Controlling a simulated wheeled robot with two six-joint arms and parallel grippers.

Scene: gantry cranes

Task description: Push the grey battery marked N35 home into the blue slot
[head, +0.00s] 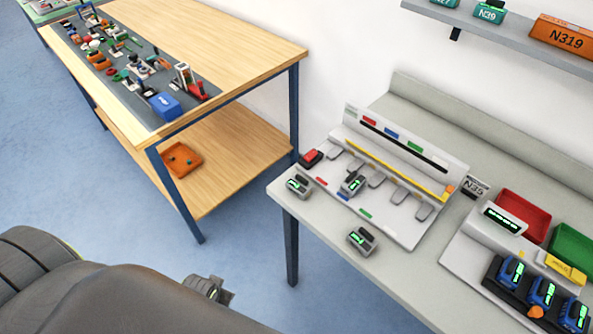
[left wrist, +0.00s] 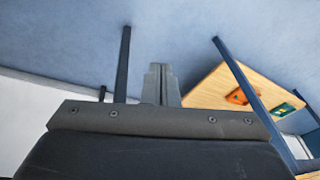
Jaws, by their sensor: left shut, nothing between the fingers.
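Several grey batteries with green-lit marks are on the grey bench: one at the charging rack's left end (head: 298,185), one on the rack (head: 353,183) just behind the blue strip (head: 343,196), and one at its front edge (head: 362,238). The marks are too small to read, so I cannot tell which is N35. Whether the battery behind the blue strip is fully seated cannot be told. My left gripper (head: 208,289) is over the floor, left of the bench and away from the batteries. In the left wrist view its fingers (left wrist: 161,85) are shut and empty.
A red-topped battery (head: 311,158) is at the rack's back left corner. A second station with blue batteries (head: 541,292) stands right, near red (head: 523,215) and green (head: 572,248) bins. A wooden table (head: 235,55) is at the left. Floor lies open between.

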